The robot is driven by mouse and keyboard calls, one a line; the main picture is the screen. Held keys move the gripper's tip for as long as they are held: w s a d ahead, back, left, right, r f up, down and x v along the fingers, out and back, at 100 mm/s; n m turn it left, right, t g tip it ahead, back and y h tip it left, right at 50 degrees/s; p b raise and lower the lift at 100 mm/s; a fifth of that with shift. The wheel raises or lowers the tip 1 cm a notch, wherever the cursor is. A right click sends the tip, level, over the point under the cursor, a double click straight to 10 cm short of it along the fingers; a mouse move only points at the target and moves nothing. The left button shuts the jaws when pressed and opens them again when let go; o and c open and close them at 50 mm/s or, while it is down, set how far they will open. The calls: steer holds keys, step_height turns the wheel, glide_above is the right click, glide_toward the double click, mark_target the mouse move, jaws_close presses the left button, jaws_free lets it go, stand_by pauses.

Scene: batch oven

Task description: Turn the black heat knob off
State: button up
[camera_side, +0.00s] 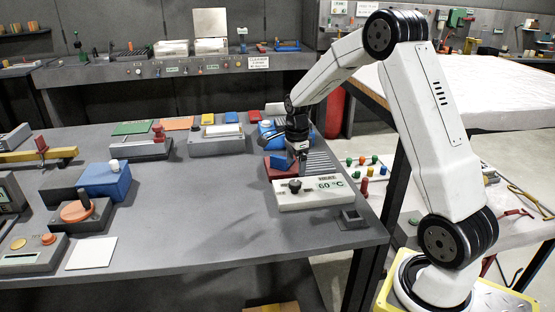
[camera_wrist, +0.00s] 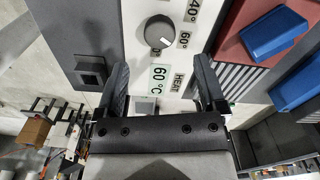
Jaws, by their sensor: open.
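The black heat knob (camera_side: 295,185) sits on top of a white control box (camera_side: 325,195) at the right end of the grey bench. In the wrist view the knob (camera_wrist: 160,32) is round and dark with a pale mark at its lower right side. Labels "40°", "60°", "60 °C" and "HEAT" are beside it. My gripper (camera_side: 302,160) hangs just above and behind the box, apart from the knob. In the wrist view my gripper (camera_wrist: 161,75) is open and empty. Its fingers straddle the "60 °C" label, with the knob beyond the fingertips.
A red tray (camera_side: 281,171) with a blue block (camera_side: 279,160) stands beside the box; the blue block also shows in the wrist view (camera_wrist: 272,35). A small dark socket block (camera_side: 352,215) is near the bench's right edge.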

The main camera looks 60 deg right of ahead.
mark_target(295, 182)
steer(key=shift+f, duration=3.25)
jaws_close()
